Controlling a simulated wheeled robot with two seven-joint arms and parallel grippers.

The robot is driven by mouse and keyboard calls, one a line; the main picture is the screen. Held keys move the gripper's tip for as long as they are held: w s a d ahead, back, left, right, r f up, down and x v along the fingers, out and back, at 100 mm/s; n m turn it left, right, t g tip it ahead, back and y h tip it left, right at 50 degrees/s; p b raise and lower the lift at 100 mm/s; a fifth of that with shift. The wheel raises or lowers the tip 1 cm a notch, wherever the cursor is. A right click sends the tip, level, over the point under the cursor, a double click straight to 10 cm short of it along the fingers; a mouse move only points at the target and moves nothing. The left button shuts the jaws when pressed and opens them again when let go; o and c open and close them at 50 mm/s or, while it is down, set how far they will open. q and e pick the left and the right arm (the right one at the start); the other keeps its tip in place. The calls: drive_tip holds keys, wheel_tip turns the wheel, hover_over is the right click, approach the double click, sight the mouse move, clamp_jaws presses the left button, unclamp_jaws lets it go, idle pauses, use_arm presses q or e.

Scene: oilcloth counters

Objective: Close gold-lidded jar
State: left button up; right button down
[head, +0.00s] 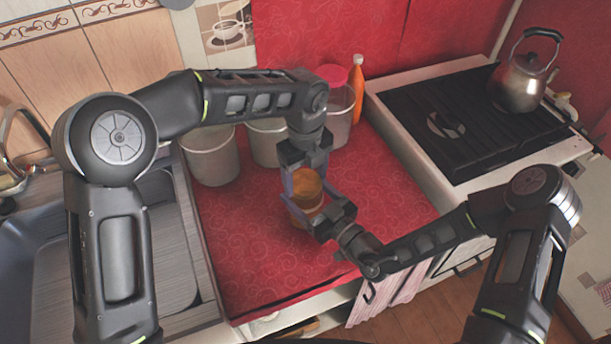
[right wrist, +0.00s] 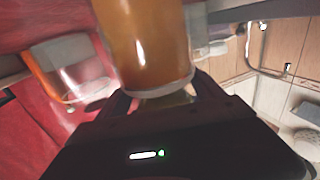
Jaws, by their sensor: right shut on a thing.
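The amber-brown jar (head: 305,207) is over the red counter in the middle of the head view. It looks upright, and its gold lid cannot be told apart clearly from the body. My left gripper (head: 307,188) comes down from above, with fingers on either side of the jar's upper part; whether they touch it is unclear. My right gripper (head: 318,222) comes from the right and is shut on the jar's lower part. In the right wrist view, a large amber cylinder (right wrist: 150,45) with a pale rim fills the space by the right fingers.
Clear canisters (head: 211,158) and an orange bottle (head: 356,88) stand behind the jar. The stove (head: 440,165) with a kettle (head: 517,82) is at right, the sink (head: 40,255) at left. The front of the red counter (head: 260,270) is clear.

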use_arm(q)
drive_tip(key=o, duration=0.4)
drive_tip(key=shift+o, duration=0.2)
drive_tip(key=shift+r, duration=2.25)
